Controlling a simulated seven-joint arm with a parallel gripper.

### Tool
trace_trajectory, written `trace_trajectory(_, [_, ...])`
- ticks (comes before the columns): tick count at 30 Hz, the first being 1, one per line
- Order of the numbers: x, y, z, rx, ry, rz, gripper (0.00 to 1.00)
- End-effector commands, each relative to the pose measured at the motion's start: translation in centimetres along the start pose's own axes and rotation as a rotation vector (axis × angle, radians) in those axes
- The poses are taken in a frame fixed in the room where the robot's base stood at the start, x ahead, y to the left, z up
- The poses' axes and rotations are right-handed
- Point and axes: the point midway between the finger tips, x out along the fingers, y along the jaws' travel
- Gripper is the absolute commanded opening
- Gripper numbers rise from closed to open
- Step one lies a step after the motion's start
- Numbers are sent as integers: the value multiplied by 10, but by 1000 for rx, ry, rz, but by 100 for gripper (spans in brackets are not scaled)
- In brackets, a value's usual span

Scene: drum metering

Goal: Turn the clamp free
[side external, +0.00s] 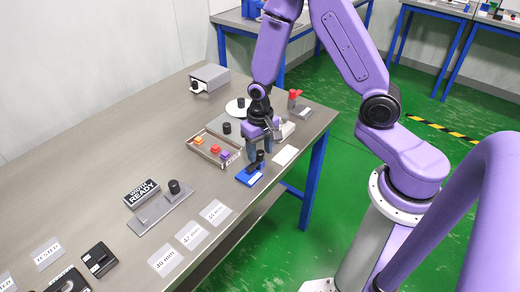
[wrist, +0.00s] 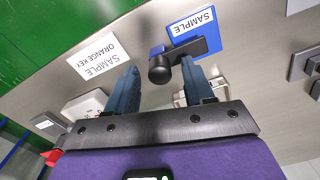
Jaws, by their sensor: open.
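The clamp looks to be a black lever with a round upright knob (wrist: 160,72) on a blue base (wrist: 187,27) with a white SAMPLE label. In the side view the blue base (side external: 246,178) sits near the table's front edge, with the black lever (side external: 256,165) on top. My gripper (wrist: 160,67) is open, its two blue fingers pointing toward the clamp, and the knob shows between the fingertips in the wrist view. In the side view my gripper (side external: 259,153) is just above and behind the lever. I cannot tell whether a finger touches the knob.
A tray (side external: 205,153) with orange, red and purple pieces lies left of my gripper. A white SAMPLE ORANGE KEY card (wrist: 95,63) lies beside the blue base. A grey plate with a black knob (side external: 174,187) stands further left. The table's front edge is close.

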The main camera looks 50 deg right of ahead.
Motion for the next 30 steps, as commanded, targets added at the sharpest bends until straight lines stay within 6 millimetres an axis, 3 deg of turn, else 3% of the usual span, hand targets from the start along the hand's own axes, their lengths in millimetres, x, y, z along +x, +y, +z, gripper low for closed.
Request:
trace_trajectory(11, [3,0,0,0,1,0,49])
trace_trajectory(15, [3,0,0,0,1,0,4])
trace_trajectory(16, [3,0,0,0,1,0,0])
trace_trajectory(30, [3,0,0,-94,0,0,0])
